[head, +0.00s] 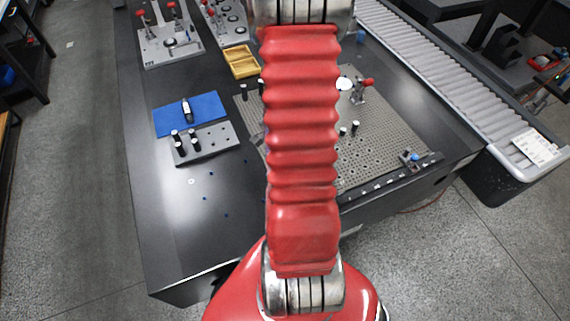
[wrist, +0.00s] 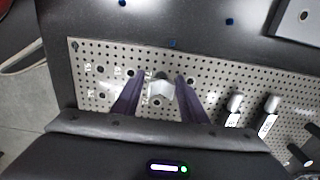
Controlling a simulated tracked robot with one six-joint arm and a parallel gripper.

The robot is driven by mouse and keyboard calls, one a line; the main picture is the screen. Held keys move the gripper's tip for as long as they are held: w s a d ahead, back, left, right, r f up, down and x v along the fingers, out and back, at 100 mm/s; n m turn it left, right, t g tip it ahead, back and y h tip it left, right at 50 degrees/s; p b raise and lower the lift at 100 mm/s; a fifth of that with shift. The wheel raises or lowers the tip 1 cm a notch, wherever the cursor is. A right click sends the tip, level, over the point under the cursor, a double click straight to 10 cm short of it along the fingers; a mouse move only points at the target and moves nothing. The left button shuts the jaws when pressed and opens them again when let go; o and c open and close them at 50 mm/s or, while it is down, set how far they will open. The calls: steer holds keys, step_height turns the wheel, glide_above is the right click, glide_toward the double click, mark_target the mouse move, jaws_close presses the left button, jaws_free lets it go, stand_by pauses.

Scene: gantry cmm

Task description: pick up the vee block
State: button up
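A small pale grey block with a notched top, which looks like the vee block (wrist: 161,90), sits on a perforated fixture plate (wrist: 205,75) in the wrist view. My gripper (wrist: 157,79) is over the plate with its two dark purple fingers apart, one on each side of the block. Gaps show between the fingers and the block, and it does not look clamped. How far the fingertips are above the plate is hard to tell. In the head view my red arm hides the block and my gripper. The perforated plate shows there on both sides of the arm (head: 385,140).
Two pale-topped pegs (wrist: 252,104) stand on the plate right of my gripper. In the head view, a red-handled clamp (head: 362,90) stands on it. A blue mat (head: 205,112), a peg block (head: 212,143) and a yellow tray (head: 241,62) lie left. A roller conveyor (head: 450,75) runs right.

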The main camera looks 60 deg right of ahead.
steer(key=shift+c, duration=0.4)
steer(key=c, duration=0.9)
steer(key=shift+r, duration=0.15)
step_height(320, 180, up, 10)
steer(key=shift+f, duration=0.15)
stand_by(0.5)
